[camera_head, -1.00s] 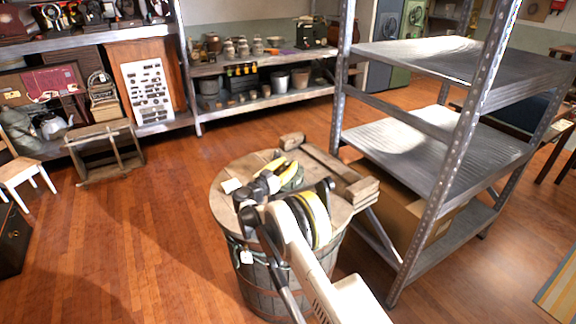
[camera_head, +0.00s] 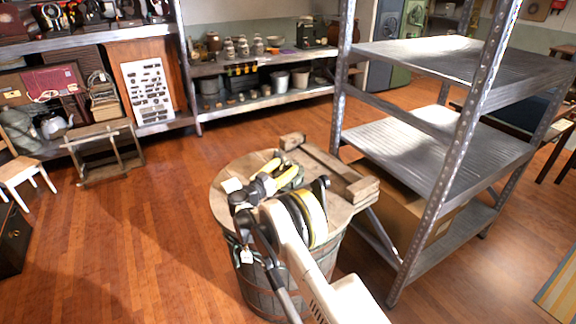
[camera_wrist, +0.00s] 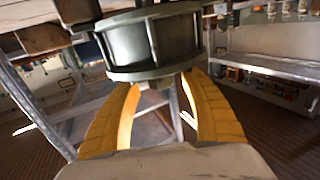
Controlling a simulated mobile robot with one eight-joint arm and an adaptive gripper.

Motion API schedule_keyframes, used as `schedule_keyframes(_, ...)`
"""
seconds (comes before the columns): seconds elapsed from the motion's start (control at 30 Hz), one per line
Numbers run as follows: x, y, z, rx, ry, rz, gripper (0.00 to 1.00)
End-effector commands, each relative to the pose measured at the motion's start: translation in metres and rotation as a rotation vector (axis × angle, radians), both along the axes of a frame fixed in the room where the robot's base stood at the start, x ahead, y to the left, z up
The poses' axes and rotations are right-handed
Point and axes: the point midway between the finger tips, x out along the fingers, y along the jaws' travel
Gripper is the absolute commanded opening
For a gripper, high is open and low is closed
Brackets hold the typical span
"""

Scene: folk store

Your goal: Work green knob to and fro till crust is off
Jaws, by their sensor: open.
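The green knob (camera_wrist: 150,42) is a dull grey-green ribbed drum, seen close up in the wrist view. My gripper (camera_wrist: 160,82) is open, with one yellow finger on each side below the knob. The fingertips end near its lower rim; I cannot tell whether they touch it. In the head view my gripper (camera_head: 277,180) is low over the wooden barrel top (camera_head: 236,172), and its yellow fingers largely hide the knob. No crust can be made out.
A wooden frame (camera_head: 330,169) lies on the barrel's right side, close to my gripper. A small pale block (camera_head: 231,185) lies at left. A metal shelf unit (camera_head: 430,140) stands close on the right. Open floor (camera_head: 140,230) is at left.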

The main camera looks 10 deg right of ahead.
Motion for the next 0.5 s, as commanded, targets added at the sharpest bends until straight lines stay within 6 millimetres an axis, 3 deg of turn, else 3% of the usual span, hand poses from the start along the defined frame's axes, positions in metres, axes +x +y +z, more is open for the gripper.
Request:
schedule_keyframes(0.3, -0.049, 0.052, 0.0, 0.0, 0.0, 0.003, 0.54)
schedule_keyframes(0.5, -0.066, 0.069, 0.0, 0.0, 0.0, 0.001, 0.54)
